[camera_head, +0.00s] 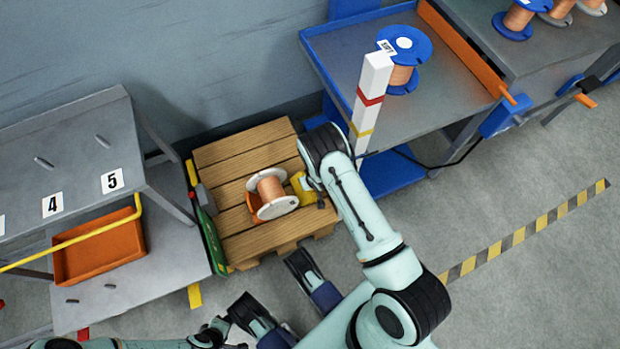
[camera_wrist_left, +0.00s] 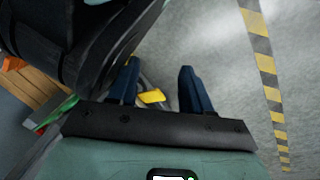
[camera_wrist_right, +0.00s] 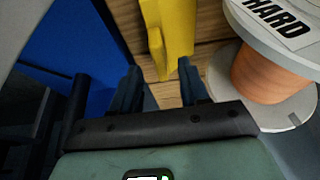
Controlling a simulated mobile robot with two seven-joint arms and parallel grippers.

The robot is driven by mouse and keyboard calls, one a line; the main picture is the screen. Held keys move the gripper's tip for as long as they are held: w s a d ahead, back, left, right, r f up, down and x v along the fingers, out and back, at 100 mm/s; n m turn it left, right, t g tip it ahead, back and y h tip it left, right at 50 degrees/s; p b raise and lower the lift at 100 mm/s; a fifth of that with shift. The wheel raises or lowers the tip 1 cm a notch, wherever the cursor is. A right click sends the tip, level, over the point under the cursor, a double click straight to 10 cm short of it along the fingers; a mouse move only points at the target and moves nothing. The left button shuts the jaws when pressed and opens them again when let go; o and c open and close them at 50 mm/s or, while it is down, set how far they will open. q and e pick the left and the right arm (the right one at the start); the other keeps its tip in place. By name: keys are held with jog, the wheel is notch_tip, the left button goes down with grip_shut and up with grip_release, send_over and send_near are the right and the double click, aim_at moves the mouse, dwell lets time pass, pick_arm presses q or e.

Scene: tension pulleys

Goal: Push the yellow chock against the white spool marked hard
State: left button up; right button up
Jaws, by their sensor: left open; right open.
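The white spool marked HARD (camera_head: 271,190), wound with copper wire, lies on the wooden pallet; its label shows in the right wrist view (camera_wrist_right: 285,18). The yellow chock (camera_head: 302,187) is just right of the spool; the right wrist view shows the chock (camera_wrist_right: 172,28) with wood visible between it and the spool's flanges. My right gripper (camera_wrist_right: 160,68) is open, fingertips close to the chock's near end; my arm mostly hides this gripper in the head view. Contact cannot be told. My left gripper (camera_head: 300,318) is open and empty, below the pallet in the head view.
The pallet (camera_head: 237,153) has an orange block (camera_head: 254,206) at the spool's left. A grey shelf (camera_head: 85,165) stands left. A blue-edged table (camera_head: 335,55) with another spool (camera_head: 403,60) and a striped post (camera_head: 370,98) stands right. Floor at right is clear.

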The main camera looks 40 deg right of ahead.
jog(key=b+x, duration=0.2)
jog(key=shift+w+f, duration=0.15)
jog(key=shift+f, duration=0.25)
pick_arm(q)
jog(key=s+f+g, duration=0.2)
jog(key=s+f, duration=0.1)
jog(key=s, duration=0.2)
jog(key=shift+s+a+f, duration=0.15)
jog(key=shift+a+f, duration=0.05)
jog(key=shift+a, duration=0.15)
pick_arm(e)
grip_shut()
